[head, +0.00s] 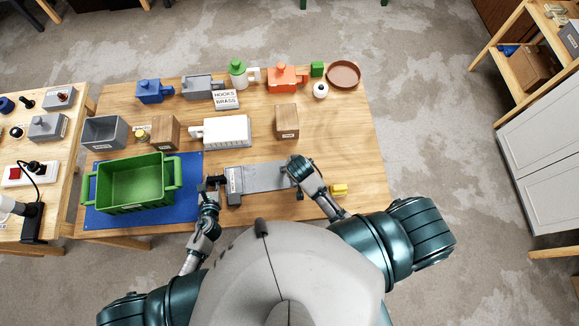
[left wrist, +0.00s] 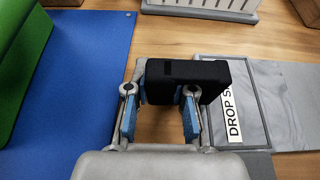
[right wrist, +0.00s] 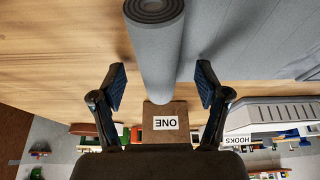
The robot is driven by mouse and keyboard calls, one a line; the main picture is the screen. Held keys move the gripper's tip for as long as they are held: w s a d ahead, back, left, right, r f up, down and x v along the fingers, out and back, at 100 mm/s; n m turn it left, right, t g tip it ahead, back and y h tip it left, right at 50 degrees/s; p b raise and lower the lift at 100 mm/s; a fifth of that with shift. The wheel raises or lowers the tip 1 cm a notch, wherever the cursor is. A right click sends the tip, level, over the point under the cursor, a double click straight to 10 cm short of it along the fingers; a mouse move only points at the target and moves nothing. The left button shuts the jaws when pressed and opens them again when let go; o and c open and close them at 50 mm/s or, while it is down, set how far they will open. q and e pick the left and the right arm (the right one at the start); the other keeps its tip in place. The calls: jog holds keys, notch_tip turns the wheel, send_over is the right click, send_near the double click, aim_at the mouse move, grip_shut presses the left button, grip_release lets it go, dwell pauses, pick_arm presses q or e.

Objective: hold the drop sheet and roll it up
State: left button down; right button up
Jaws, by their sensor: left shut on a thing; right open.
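The grey drop sheet (head: 262,178) lies flat near the table's front edge. Its left end has a dark-framed panel with a white label (left wrist: 231,116). My left gripper (head: 213,184) is shut on a black block (left wrist: 195,72) beside that panel; I cannot tell how the two are joined. My right gripper (head: 293,172) is at the sheet's right end. In the right wrist view, the sheet's end is a rolled grey cylinder (right wrist: 157,50) with a spiral face. The open fingers stand either side of the roll, apart from it.
A green crate (head: 120,209) stands on a blue mat (head: 192,165) left of my left gripper. Behind the sheet are a white slotted box (head: 228,131) and a wooden block (head: 287,121). A small yellow object (head: 339,189) lies right of my right gripper.

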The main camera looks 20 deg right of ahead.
aim_at(258, 173)
jog(key=shift+c, duration=0.3)
grip_shut()
jog(key=a, duration=0.4)
jog(key=w+a, duration=0.1)
jog(key=a, duration=0.4)
jog(key=w+a, duration=0.1)
jog(key=a, duration=0.4)
jog(key=shift+w, duration=0.25)
jog(key=shift+d, duration=0.1)
jog(key=shift+o, duration=0.3)
grip_release()
jog(key=v, duration=1.1)
jog(key=shift+r, duration=0.45)
